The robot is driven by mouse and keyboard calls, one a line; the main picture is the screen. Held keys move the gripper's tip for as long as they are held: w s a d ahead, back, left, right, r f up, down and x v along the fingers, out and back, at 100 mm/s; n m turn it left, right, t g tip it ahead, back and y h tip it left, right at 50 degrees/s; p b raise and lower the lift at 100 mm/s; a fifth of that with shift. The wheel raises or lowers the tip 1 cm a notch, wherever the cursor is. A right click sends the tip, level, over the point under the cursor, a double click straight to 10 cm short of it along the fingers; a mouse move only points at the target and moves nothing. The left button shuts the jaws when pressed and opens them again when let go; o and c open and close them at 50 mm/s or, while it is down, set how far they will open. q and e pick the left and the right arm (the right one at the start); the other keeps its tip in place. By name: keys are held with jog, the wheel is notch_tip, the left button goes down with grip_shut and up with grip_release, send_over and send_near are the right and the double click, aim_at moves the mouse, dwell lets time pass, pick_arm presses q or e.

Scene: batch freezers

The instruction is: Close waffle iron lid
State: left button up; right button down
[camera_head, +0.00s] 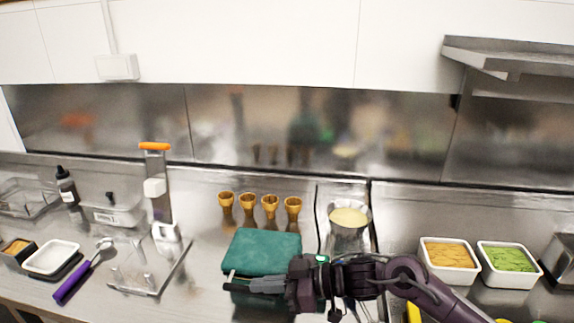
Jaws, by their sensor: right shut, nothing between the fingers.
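A teal, rounded, nearly square slab (262,250) lies flat on the steel counter, left of my right gripper's wrist. It looks like the waffle iron's lid, but I cannot tell this for sure. No raised lid shows above it, and its front edge is partly hidden by my gripper. My right gripper (240,284) reaches in from the right, pointing left along the slab's near edge. It is shut and empty. I cannot tell whether it touches the slab. My left gripper is out of view.
Several waffle cones (248,202) stand behind the slab. A metal bowl of batter (348,217) is to the right, with food tubs (451,253) beyond. At left are an orange-handled metal device (156,155), a purple-handled tool (72,284) and a white tray (51,257).

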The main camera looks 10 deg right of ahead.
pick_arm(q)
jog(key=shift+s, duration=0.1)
pick_arm(e)
jog(key=shift+f, duration=0.2)
